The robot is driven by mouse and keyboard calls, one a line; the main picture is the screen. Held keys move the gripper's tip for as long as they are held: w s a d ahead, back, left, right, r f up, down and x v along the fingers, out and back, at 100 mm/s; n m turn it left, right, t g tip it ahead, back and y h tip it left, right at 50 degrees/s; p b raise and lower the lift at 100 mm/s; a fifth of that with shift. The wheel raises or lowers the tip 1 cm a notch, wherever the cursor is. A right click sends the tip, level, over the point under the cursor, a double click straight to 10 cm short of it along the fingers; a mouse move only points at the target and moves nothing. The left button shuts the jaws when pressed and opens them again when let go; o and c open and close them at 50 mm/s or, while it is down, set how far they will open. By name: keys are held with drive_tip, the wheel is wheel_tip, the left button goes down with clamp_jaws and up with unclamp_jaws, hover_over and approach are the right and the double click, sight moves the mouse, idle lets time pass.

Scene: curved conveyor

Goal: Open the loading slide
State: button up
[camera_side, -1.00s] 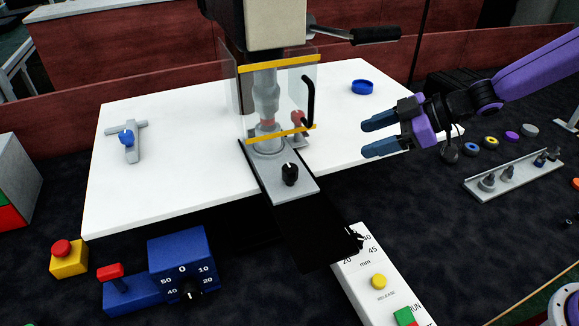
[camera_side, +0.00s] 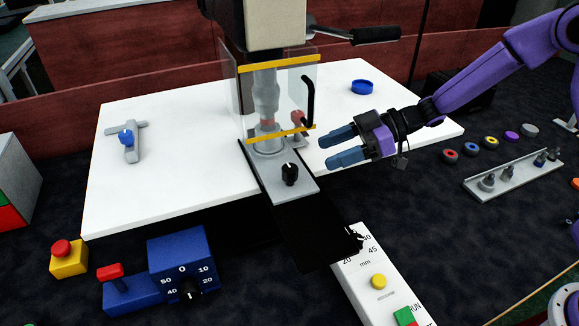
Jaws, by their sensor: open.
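The loading slide (camera_side: 291,191) is a grey plate with a black knob (camera_side: 290,173) standing on its front end. It reaches from under the press column toward the front over a black strip. A clear guard (camera_side: 282,98) with yellow edges and a black handle (camera_side: 308,102) stands around the press ram (camera_side: 265,95). My gripper (camera_side: 324,149) is to the right of the slide, above the white table, with its blue fingers pointing left. It is open and empty, apart from the knob and the guard.
The white table (camera_side: 180,185) carries a grey fixture with a blue knob (camera_side: 127,139) and a blue ring (camera_side: 362,87). A blue control box (camera_side: 183,263), a yellow emergency-stop box (camera_side: 68,258) and a white panel (camera_side: 372,271) lie in front. A tool rack (camera_side: 512,175) is at right.

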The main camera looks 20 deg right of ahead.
sight(291, 167)
drive_tip(key=x, duration=1)
drive_tip(key=shift+c, duration=0.2)
clamp_jaws()
drive_tip(key=s, duration=2.1)
drive_tip(key=shift+s, duration=0.25)
drive_tip(key=shift+o, duration=0.2)
unclamp_jaws()
drive_tip(key=shift+d, duration=0.1)
drive_tip(key=v, duration=1.1)
drive_tip(key=shift+d+r, duration=0.15)
drive_tip(key=shift+d, duration=0.2)
drive_tip(key=shift+s, duration=0.15)
